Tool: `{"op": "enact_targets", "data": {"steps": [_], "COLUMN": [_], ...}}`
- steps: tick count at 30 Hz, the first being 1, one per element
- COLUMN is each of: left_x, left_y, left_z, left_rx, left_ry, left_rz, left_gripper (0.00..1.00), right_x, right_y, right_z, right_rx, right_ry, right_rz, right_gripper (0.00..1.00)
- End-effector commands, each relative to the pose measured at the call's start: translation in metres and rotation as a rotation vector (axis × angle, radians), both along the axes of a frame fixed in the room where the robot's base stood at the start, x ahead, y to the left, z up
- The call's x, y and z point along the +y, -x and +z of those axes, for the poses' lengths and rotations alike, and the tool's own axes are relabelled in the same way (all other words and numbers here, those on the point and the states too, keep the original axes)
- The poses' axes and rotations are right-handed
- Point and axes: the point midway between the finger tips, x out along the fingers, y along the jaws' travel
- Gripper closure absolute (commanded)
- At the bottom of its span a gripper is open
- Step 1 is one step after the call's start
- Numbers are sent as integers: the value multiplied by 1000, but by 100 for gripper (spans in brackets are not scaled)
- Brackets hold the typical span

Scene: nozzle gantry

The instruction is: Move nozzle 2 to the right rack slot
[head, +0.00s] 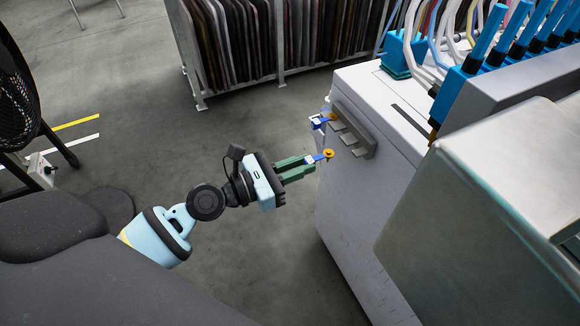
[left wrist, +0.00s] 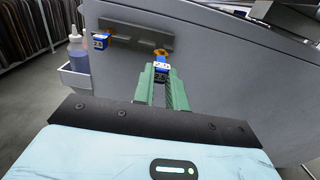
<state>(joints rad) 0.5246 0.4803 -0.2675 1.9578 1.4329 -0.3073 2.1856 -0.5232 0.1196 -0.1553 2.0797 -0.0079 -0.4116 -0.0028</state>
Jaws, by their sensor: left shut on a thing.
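My left gripper (head: 306,165) is shut on a blue nozzle with a white patch and an orange round end (head: 326,156). In the left wrist view the green fingers (left wrist: 162,84) close around this nozzle (left wrist: 161,66). Its number is too small to read. The grey rack (head: 353,131) is fixed to the side of the white machine. The orange end is close to the rack's right part in the left wrist view; I cannot tell if it touches. A second blue nozzle (head: 319,121) sits at the rack's left end, and also shows in the left wrist view (left wrist: 101,41). My right gripper is out of view.
The white machine (head: 350,215) stands right of my gripper, with blue parts and hoses (head: 475,55) on top. A bottle (left wrist: 76,52) in a white holder (left wrist: 74,72) is left of the rack. The floor (head: 230,240) below the arm is clear.

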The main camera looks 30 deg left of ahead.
Motion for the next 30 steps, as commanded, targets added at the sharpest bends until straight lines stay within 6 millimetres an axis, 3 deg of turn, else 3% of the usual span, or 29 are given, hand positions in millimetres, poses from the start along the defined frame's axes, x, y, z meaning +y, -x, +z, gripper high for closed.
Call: {"op": "enact_targets", "data": {"steps": [6, 30], "left_x": [-11, -15], "left_y": [-14, -19], "left_z": [1, -1], "left_rx": [0, 0], "left_ry": [1, 0], "left_rz": [0, 1], "left_gripper": [100, 100], "right_x": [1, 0], "right_y": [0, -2], "right_z": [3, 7], "right_rx": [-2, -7], "right_ry": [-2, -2], "right_rz": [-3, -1], "right_gripper": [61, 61]}}
